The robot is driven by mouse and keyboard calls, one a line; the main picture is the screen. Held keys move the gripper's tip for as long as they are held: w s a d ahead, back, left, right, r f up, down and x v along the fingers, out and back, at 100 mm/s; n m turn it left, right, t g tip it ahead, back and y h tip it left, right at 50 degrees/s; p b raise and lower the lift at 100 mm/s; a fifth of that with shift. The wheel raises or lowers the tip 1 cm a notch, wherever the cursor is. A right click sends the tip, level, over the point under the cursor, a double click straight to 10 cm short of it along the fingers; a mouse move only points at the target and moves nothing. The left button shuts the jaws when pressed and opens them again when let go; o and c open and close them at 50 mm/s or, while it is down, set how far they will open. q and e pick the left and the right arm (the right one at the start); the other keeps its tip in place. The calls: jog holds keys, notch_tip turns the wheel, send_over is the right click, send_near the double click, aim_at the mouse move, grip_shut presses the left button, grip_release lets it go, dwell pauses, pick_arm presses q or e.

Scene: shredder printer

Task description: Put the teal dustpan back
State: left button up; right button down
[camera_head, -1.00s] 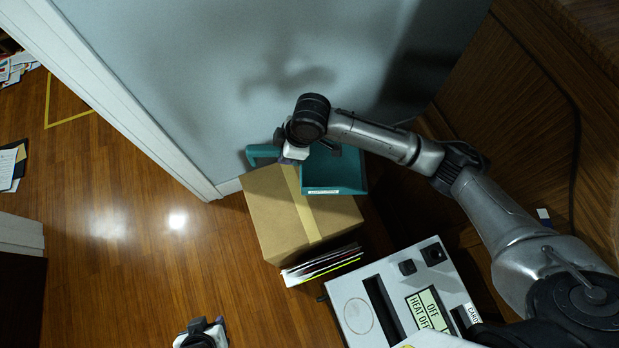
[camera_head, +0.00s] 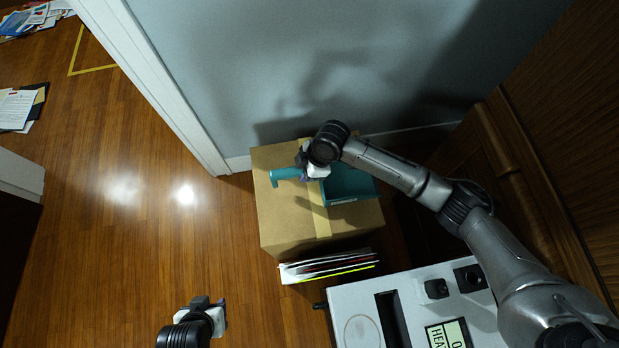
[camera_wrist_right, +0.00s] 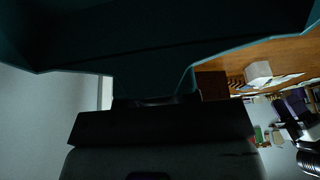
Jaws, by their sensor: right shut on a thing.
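The teal dustpan (camera_head: 347,186) is over the top of a cardboard box (camera_head: 285,222) in the head view, its handle (camera_head: 285,174) pointing left. My right gripper (camera_head: 313,176) is shut on the dustpan near where handle and pan meet; my wrist hides part of the grip. I cannot tell whether the dustpan touches the box. In the right wrist view, the dustpan (camera_wrist_right: 150,50) fills the top, dark and close to the gripper (camera_wrist_right: 155,105). My left gripper (camera_head: 215,312) is at the bottom of the head view, away from the box; its fingers are too small to read.
A grey-white machine (camera_head: 360,300) with a slot and small display stands in front of the box. Folders (camera_head: 328,266) stand between them. A blue-grey wall (camera_head: 300,70) is behind the box and wood panelling is at the right.

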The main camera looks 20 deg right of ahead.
jog(key=shift+f, duration=0.75)
notch_tip(320, 180, down, 3)
jog(key=b, duration=0.2)
jog(key=shift+f+b, duration=0.15)
jog(key=shift+b, duration=0.15)
jog(key=c, duration=0.8)
grip_release()
jog(key=shift+f, duration=0.15)
jog(key=shift+c, duration=0.2)
